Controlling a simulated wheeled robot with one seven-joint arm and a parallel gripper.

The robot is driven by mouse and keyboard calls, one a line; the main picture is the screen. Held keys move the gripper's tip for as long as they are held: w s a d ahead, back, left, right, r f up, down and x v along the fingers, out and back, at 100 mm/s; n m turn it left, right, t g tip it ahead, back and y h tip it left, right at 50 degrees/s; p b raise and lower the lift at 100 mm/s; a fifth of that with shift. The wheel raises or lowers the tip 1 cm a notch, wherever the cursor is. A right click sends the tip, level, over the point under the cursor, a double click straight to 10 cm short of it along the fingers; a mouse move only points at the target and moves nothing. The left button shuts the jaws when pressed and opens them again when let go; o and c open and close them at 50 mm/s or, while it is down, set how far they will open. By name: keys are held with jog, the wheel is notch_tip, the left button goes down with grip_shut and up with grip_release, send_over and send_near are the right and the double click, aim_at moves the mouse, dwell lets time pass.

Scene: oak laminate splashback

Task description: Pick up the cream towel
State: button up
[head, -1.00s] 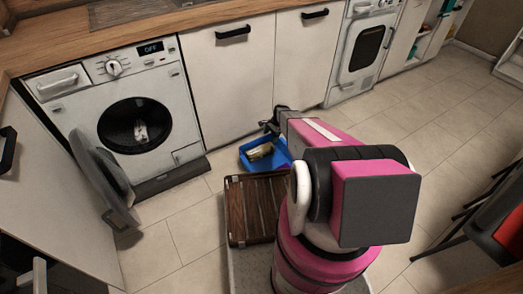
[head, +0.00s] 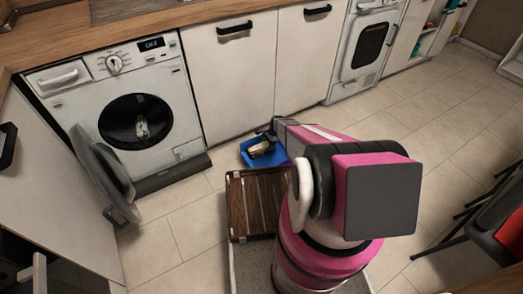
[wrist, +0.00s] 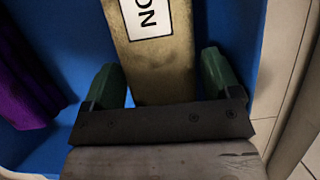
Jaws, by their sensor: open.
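A long tan-cream item with a white label bearing black letters (wrist: 160,62), which appears to be the cream towel, lies in a blue tray (wrist: 75,35). In the head view it shows as a small pale shape (head: 259,149) in the blue tray (head: 272,161) on the floor. My gripper (wrist: 161,75) is open, its green fingers on either side of the item. Whether the fingers touch it is not clear. In the head view my gripper (head: 267,136) is over the tray, partly hidden by my arm.
A purple item (wrist: 22,75) lies at the left in the tray. A brown slatted board (head: 255,203) is in front of the tray. The washing machine (head: 138,115) has its door open (head: 100,170), with something pale inside. White cabinets (head: 235,80) stand behind the tray.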

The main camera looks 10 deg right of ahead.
jog(key=shift+x, duration=1.2)
jog(key=c, duration=0.8)
jog(key=shift+r, duration=0.1)
